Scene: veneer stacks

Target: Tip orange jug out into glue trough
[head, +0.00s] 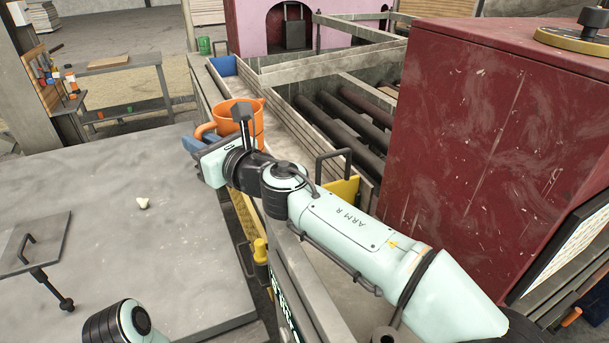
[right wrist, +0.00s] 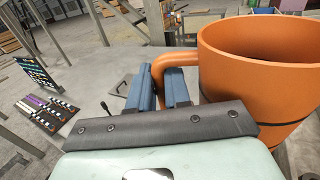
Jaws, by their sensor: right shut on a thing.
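The orange jug (head: 240,115) is held up near the far right corner of the grey table and looks upright. It has a dark band and also shows large in the right wrist view (right wrist: 262,75). My right gripper (right wrist: 160,85) is shut on the jug's handle, with its blue fingers on either side; it also shows in the head view (head: 190,143). A long narrow trough (head: 280,128) with pale wooden walls, seemingly the glue trough, runs beside and beyond the jug. My arm hides its near part. The jug's contents are hidden. My left gripper is out of view.
The grey table (head: 110,215) is mostly clear, with a small pale lump (head: 142,203) and a flat plate with a handle (head: 35,240). Dark rollers (head: 345,125) lie beyond the trough. A tall dark red cabinet (head: 475,140) blocks the right side.

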